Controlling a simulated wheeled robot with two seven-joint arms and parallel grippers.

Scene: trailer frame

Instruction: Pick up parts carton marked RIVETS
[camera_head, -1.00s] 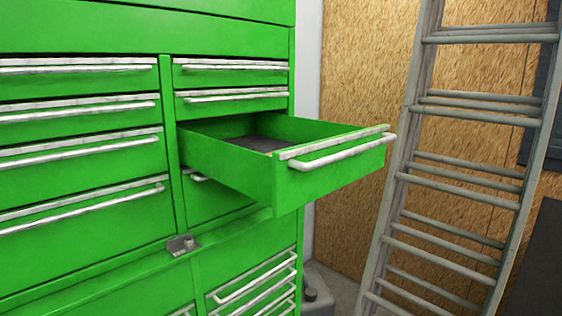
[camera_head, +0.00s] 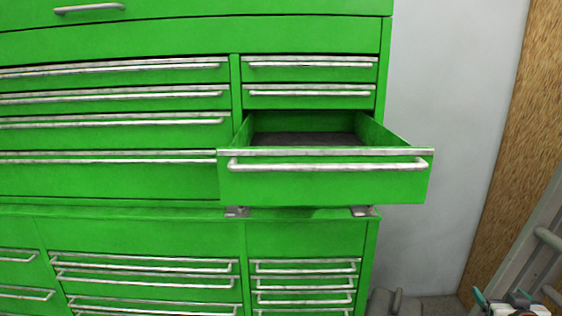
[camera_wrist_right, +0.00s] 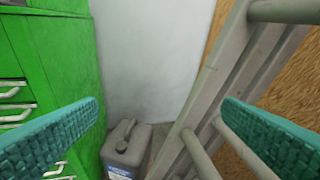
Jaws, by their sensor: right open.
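No carton marked RIVETS shows in either view. A green drawer (camera_head: 325,187) stands pulled out of the green tool cabinet (camera_head: 120,35). The part of its dark floor (camera_head: 305,139) that shows is bare; its front wall hides the rest. My right gripper (camera_head: 502,298) shows at the bottom right corner of the head view, right of and below the drawer. In the right wrist view its two teal fingers (camera_wrist_right: 162,108) are spread wide with nothing between them. My left gripper is not in view.
A grey ladder (camera_wrist_right: 205,95) leans at the right, close to my right gripper. A grey canister (camera_wrist_right: 126,150) stands on the floor beside the cabinet. A pale wall (camera_head: 455,110) and a wood panel (camera_head: 520,140) lie behind. The other drawers are closed.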

